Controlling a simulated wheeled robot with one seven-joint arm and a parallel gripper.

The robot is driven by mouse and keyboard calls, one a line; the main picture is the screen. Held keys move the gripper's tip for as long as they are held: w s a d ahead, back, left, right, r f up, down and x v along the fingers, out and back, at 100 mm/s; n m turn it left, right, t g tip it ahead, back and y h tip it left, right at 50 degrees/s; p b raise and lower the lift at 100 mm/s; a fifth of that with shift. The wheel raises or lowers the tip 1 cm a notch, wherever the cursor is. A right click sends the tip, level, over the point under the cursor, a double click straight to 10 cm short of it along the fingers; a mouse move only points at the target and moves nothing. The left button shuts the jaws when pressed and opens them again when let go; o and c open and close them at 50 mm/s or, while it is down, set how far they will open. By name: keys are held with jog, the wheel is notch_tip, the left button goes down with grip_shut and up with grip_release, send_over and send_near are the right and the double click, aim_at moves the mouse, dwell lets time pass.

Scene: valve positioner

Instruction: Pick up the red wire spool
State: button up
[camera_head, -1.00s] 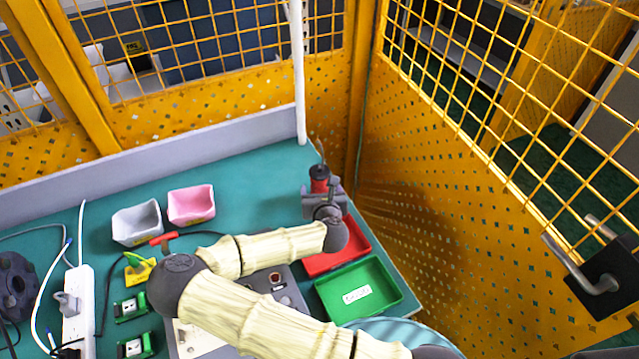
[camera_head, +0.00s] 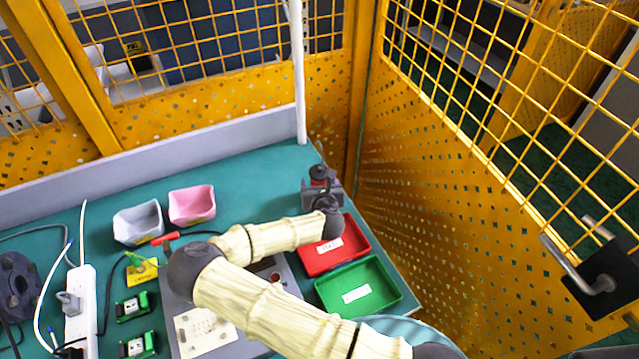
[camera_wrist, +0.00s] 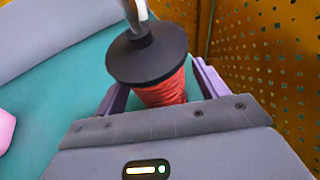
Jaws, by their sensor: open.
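The red wire spool (camera_wrist: 162,90) stands on the teal table, with a black round top flange and a light wire or rod rising from it. In the head view the spool (camera_head: 318,172) shows at the back right corner of the table, partly hidden by my gripper (camera_head: 322,188). In the wrist view my gripper (camera_wrist: 158,92) is open, with one purple-grey finger on each side of the spool's red winding. I cannot tell whether either finger touches it. The lower part of the spool is hidden behind the gripper body.
A red tray (camera_head: 345,262) and a green tray (camera_head: 385,300) lie in front of the spool. Pink (camera_head: 191,206) and grey (camera_head: 138,224) bins stand left. A white pole (camera_head: 299,75) and yellow mesh fence (camera_head: 420,200) are close behind and right.

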aim_at(319, 168)
jog(key=c, duration=1.3)
jog(key=shift+o, duration=0.2)
notch_tip(319, 168, up, 10)
jog(key=shift+r, duration=0.1)
